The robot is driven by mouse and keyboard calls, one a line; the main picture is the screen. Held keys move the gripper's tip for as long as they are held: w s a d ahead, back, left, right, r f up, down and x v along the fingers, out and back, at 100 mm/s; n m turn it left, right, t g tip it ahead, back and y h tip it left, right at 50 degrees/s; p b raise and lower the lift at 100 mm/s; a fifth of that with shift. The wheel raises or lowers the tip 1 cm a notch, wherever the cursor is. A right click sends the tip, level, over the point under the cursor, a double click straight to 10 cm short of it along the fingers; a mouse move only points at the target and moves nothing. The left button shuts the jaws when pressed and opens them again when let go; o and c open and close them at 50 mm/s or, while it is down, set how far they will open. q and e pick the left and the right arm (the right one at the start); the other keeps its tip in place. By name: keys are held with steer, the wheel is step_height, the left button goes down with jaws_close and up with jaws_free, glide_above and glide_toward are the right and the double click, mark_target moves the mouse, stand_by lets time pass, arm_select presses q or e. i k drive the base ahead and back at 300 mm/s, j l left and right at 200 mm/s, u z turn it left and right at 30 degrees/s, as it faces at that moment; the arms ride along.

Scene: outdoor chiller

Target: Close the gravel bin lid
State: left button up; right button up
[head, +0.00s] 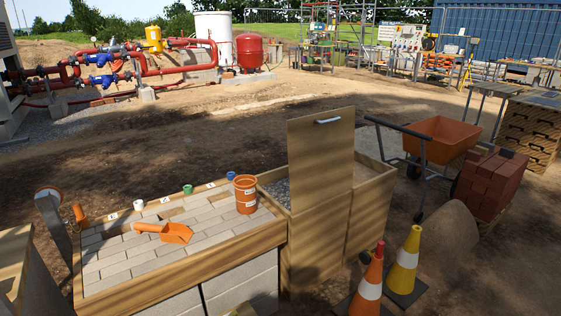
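The gravel bin (318,252) is a wooden box in the middle of the head view, at the right end of the paved worktop. Its lid (320,165) is a wooden panel standing upright, with a metal handle (328,121) near its top edge. The lid is open, and grey gravel (279,191) shows to its left inside the bin. The lid hides part of the bin's inside, and its hinge line cannot be made out. Neither of my grippers can be made out in the head view.
Traffic cones (404,262) stand close at the bin's front right. A wheelbarrow (438,139) and bricks (490,185) stand behind right. Open dirt lies beyond.

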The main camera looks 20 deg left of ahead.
mark_target(321, 145)
steer(key=i+u, duration=0.1)
steer(key=u, duration=1.3)
steer(key=i+l+u, duration=0.15)
steer(key=l+u, duration=0.3)
steer(key=l, duration=0.2)
steer(key=l+u, duration=0.45)
steer(key=l, duration=0.2)
steer(key=l+u, duration=0.45)
steer(key=l, duration=0.25)
